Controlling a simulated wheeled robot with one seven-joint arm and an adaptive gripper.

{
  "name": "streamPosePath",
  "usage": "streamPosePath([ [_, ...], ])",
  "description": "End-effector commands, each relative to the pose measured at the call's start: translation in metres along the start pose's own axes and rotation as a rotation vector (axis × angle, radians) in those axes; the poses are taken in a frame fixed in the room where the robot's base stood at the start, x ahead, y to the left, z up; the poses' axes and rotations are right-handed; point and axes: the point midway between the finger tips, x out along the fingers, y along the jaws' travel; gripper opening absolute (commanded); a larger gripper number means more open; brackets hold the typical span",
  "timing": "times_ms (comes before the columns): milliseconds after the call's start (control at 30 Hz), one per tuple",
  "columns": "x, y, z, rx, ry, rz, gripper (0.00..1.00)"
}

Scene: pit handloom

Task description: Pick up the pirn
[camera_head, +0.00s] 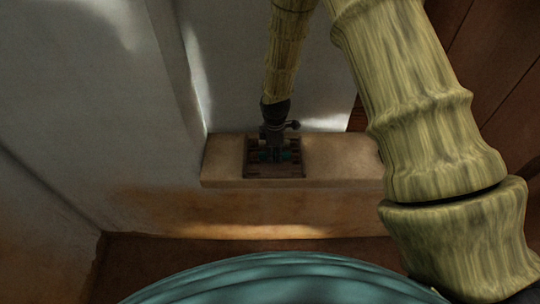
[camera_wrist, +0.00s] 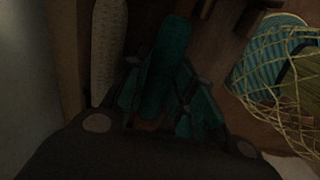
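A teal, rounded, elongated piece, apparently the pirn (camera_wrist: 165,62), lies between the fingers of my gripper (camera_wrist: 165,102) in the dim wrist view. The fingers flank it on both sides. Whether they press on it or stand slightly apart is too dark to tell. In the head view my gripper (camera_head: 276,156) points down into a small slatted wooden tray (camera_head: 254,172) on a pale ledge. Teal parts show at its tip there, and the pirn cannot be told apart from them.
A pale, long piece (camera_wrist: 107,45) lies left of the pirn. A woven open-mesh basket (camera_wrist: 283,92) with blue striped contents stands at the right. The pale ledge (camera_head: 335,168) is bare right of the tray. A grey wall (camera_head: 90,95) rises at the left.

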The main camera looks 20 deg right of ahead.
Motion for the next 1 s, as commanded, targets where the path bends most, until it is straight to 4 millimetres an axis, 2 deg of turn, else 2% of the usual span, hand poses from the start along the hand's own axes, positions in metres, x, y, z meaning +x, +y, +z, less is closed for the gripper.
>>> streamPosePath([
  [33,0.0,0.0,0.0,0.0,0.0,0.0,0.1],
  [100,0.0,0.0,0.0,0.0,0.0,0.0,0.01],
  [533,-0.007,0.001,0.0,0.0,0.001,0.001,0.0],
  [667,-0.021,0.001,0.0,0.001,0.001,0.002,0.0],
  [1000,-0.07,0.0,0.0,0.001,0.002,0.001,0.0],
])
